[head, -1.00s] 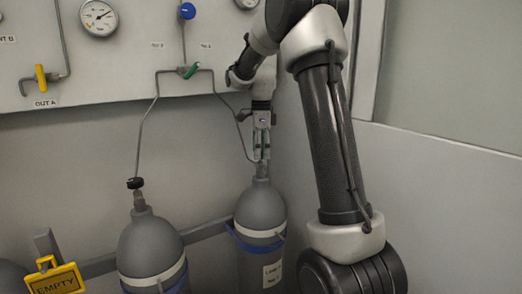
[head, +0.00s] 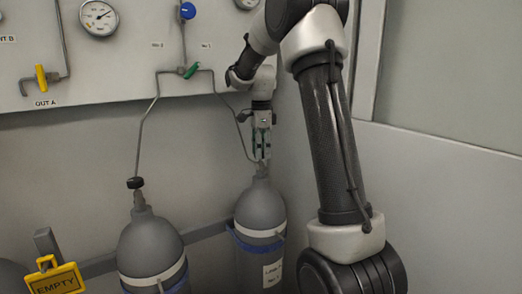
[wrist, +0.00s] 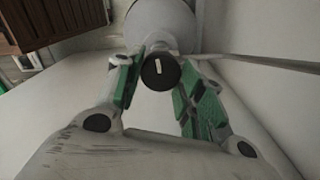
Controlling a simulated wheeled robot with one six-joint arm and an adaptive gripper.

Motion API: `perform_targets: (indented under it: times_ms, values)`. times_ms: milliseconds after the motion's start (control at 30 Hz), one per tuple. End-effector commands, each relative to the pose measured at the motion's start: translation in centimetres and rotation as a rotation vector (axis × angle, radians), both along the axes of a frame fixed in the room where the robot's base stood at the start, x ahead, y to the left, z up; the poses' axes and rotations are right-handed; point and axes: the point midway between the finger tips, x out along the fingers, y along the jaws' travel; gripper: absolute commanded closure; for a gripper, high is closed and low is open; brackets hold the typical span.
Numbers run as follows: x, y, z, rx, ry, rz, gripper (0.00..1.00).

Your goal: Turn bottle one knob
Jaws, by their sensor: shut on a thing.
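The bottle on the right (head: 261,208), grey with a white band and a label, stands upright under my arm. Its black round knob (wrist: 161,70) with a white mark shows in the wrist view; in the head view my fingers hide it. My gripper (head: 261,157) points down onto the top of this bottle. In the wrist view its green-padded fingers (wrist: 158,80) are on both sides of the knob, shut on it. The white mark runs roughly up and down in that picture.
A second grey bottle (head: 152,245) with a black knob (head: 135,183) stands to the left. A thin pipe (head: 146,118) runs up to a panel with a green valve handle (head: 191,71) and a gauge (head: 98,18). A yellow EMPTY sign (head: 54,281) hangs at lower left.

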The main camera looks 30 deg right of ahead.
Motion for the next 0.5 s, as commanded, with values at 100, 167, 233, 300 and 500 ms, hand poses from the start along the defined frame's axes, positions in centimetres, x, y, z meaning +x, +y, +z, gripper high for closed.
perform_targets:
  times_ms: [100, 167, 233, 300, 500]
  values:
    - [0.06, -0.02, 0.05, 0.0, -0.001, 0.086, 0.85]
    - [0.07, -0.02, 0.05, 0.0, -0.001, 0.139, 0.85]
    - [0.09, -0.03, 0.06, 0.0, -0.001, 0.204, 0.85]
    - [0.1, -0.03, 0.06, 0.0, -0.002, 0.27, 0.85]
    - [0.16, -0.03, 0.07, 0.0, -0.002, 0.461, 0.85]
